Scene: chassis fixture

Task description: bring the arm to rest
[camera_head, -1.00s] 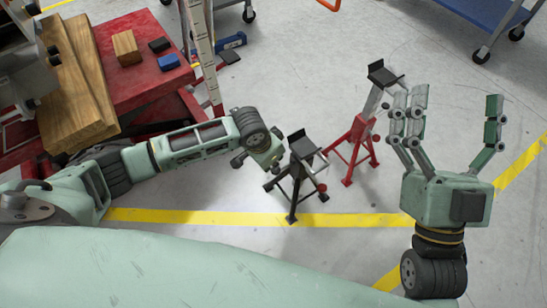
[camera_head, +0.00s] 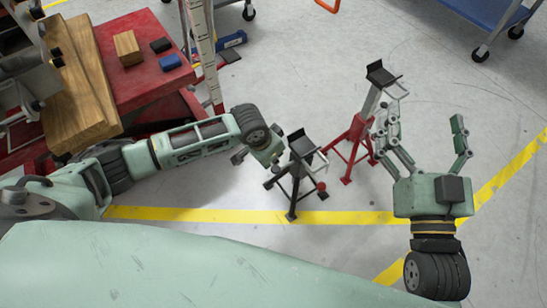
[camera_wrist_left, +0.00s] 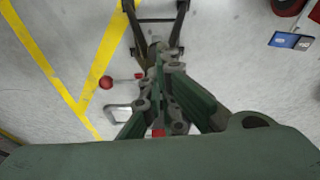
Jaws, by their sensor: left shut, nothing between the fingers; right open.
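My left arm reaches in from the left in the head view. Its gripper (camera_head: 268,156) points down and is mostly hidden behind the wrist, close to the black jack stand (camera_head: 303,147). In the left wrist view its green fingers (camera_wrist_left: 158,60) are together with nothing between them. The black stand's legs (camera_wrist_left: 130,22) show beyond them. My right gripper (camera_head: 424,110) is at the right, fingers spread wide and empty. The red jack stand (camera_head: 357,130) stands to the left of it, partly behind its fingers in the picture.
A red table (camera_head: 160,88) at upper left holds wooden boards (camera_head: 78,95), a wood block (camera_head: 127,47) and small blue and black blocks (camera_head: 170,62). A blue cart (camera_head: 490,12) stands at upper right. Yellow lines (camera_head: 220,215) cross the open grey floor.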

